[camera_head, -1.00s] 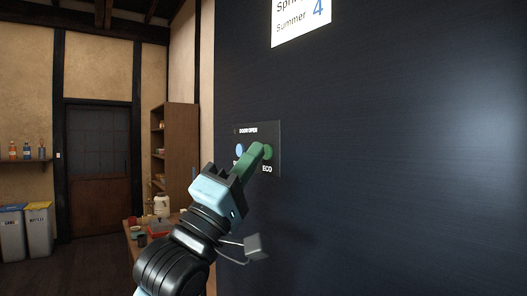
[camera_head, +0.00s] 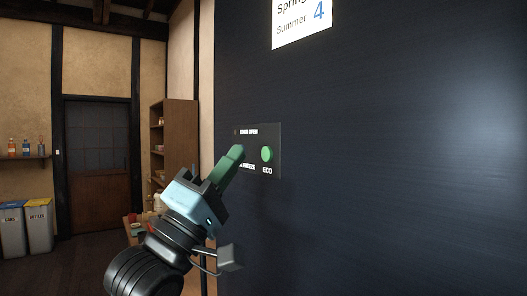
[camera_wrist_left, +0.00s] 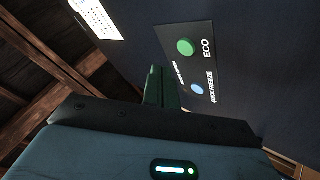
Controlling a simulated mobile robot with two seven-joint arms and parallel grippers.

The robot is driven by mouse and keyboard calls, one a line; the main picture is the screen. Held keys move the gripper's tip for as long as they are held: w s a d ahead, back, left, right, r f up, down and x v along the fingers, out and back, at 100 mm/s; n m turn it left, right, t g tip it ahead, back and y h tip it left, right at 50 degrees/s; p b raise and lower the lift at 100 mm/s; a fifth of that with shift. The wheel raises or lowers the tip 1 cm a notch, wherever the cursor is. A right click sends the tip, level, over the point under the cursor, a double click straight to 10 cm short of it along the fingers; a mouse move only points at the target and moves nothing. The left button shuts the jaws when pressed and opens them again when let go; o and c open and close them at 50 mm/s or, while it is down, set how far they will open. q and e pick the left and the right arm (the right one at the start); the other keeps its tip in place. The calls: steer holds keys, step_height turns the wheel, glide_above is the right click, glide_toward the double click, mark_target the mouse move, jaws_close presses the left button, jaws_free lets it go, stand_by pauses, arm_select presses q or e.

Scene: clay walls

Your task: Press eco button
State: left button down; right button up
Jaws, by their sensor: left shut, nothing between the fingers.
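The eco button (camera_head: 267,154) is a round green button, brightly lit, on a dark control panel (camera_head: 279,139) with "ECO" printed below it. It also shows in the left wrist view (camera_wrist_left: 186,47), uncovered. A blue quick freeze button (camera_wrist_left: 197,89) sits beside it; in the head view my gripper hides it. My left gripper (camera_head: 238,150), with green fingers, is shut and empty. Its tips are left of the eco button in the head view, apart from it. The fingers also show in the left wrist view (camera_wrist_left: 154,87). My right gripper is not in view.
The panel is on a large dark upright surface (camera_head: 400,170) that fills the right side. A white sheet (camera_head: 302,22) with text hangs above the panel. A wooden shelf (camera_head: 180,125), a door (camera_head: 98,150) and bins (camera_head: 38,228) stand farther back at left.

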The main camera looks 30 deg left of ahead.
arm_select(q)
steer(key=shift+s+a, duration=0.35)
steer(key=shift+s, duration=0.5)
steer(key=shift+s+a, duration=0.3)
steer(key=shift+s, duration=0.5)
